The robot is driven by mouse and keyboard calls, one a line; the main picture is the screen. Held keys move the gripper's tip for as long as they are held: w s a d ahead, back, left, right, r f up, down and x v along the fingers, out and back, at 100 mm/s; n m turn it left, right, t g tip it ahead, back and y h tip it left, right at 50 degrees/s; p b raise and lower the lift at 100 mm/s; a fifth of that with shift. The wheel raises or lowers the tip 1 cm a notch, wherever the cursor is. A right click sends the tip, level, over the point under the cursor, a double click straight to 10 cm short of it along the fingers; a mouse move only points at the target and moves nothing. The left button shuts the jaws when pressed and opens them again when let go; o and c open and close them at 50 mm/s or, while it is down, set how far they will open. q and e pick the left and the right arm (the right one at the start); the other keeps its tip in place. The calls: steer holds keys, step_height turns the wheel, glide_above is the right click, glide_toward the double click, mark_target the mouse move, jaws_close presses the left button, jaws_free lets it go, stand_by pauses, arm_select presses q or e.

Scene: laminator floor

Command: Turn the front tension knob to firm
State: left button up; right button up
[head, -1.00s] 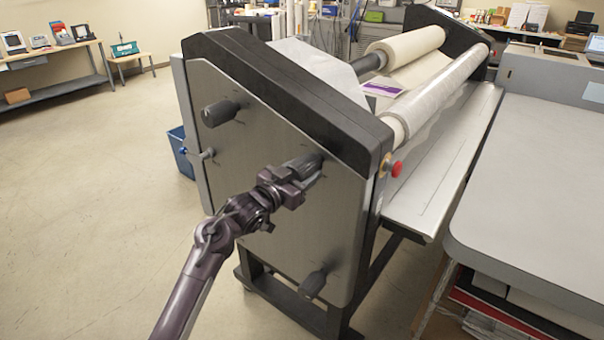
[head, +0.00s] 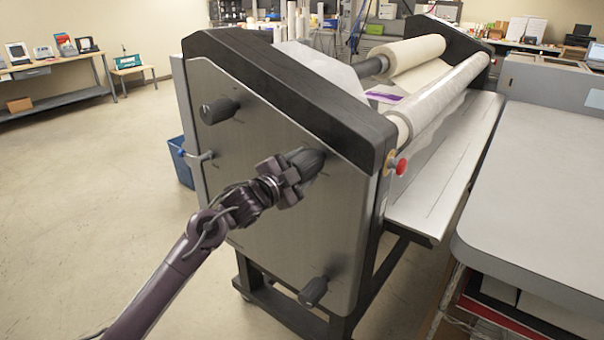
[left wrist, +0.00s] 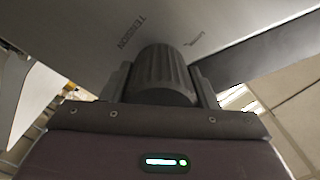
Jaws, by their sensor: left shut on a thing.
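The laminator's grey side panel (head: 240,165) carries several dark knobs. The ribbed tension knob (head: 311,160) is at the panel's upper right, near the front edge. My left gripper (head: 297,172) is shut on this knob. In the left wrist view the ribbed knob (left wrist: 163,70) sits between both fingers, with the word TENSION printed on the panel beside it. A smaller mark beside it is too small to read, and I cannot tell the knob's setting. My right gripper is not in view.
Another knob (head: 219,110) is at the panel's upper left and one (head: 313,291) at its lower right. A red button (head: 402,167) sits on the front edge. A grey table (head: 545,190) stands at the right.

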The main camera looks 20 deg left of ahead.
arm_select(q)
steer(key=shift+m, duration=0.6)
steer(key=o, duration=1)
steer(key=shift+c, duration=0.2)
steer(key=shift+s+b, duration=0.1)
steer(key=shift+b, duration=0.2)
steer(key=shift+s+a+f, duration=0.1)
steer(key=shift+s+a, duration=0.05)
steer(key=shift+s, duration=0.15)
steer(key=b+v, duration=0.2)
steer(key=v, duration=0.5)
